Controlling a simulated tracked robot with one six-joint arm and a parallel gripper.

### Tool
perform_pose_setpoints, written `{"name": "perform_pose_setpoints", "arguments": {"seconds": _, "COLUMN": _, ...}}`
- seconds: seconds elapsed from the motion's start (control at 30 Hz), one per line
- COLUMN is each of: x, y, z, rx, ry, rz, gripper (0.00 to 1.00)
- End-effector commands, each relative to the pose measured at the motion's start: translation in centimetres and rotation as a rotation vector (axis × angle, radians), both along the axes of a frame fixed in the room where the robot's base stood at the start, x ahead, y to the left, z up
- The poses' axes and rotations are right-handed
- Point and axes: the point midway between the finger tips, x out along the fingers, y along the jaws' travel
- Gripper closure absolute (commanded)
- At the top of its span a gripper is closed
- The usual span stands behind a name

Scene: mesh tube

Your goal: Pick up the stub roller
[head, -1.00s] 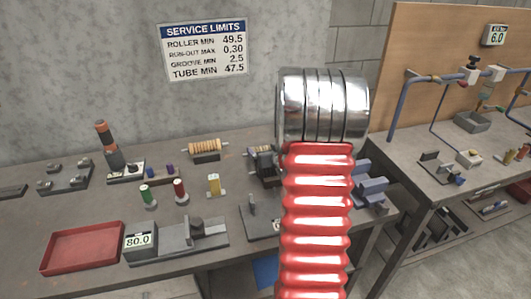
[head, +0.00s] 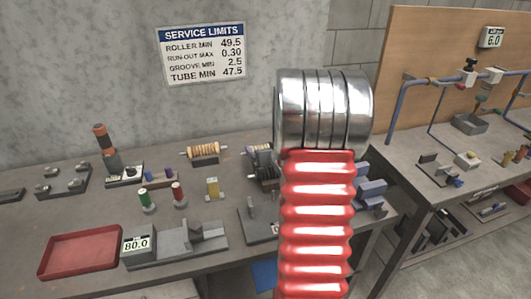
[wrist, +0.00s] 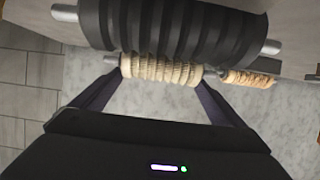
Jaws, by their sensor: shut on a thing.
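In the wrist view my gripper (wrist: 160,80) has its two dark fingers at the ends of a short cream ribbed roller (wrist: 160,69), which I take for the stub roller. The fingers are shut on it, and it lies crosswise between them. A short metal shaft end shows at its left. In the head view a silver ringed part and red bellows in the foreground hide much of this spot. A dark ribbed roller (wrist: 180,32) with silver shaft ends lies along the cream roller's upper side in the wrist view; I cannot tell whether they touch.
A tan roller (head: 205,149) sits on a grey block on the bench; a tan roller (wrist: 249,79) also shows in the wrist view. A red tray (head: 80,252) and a grey gauge stand (head: 185,241) are at the bench's front. The right bench (head: 425,185) carries blue pipes.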

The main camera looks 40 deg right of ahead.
Motion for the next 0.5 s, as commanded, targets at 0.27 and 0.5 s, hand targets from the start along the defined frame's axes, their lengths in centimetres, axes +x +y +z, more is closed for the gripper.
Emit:
{"name": "perform_pose_setpoints", "arguments": {"seconds": 0.27, "x": 0.1, "y": -0.1, "z": 5.0, "rx": -0.006, "ry": -0.005, "rz": 0.000, "gripper": 0.39}}
{"name": "perform_pose_setpoints", "arguments": {"seconds": 0.5, "x": 0.0, "y": 0.0, "z": 7.7, "rx": -0.003, "ry": -0.003, "rz": 0.000, "gripper": 0.39}}
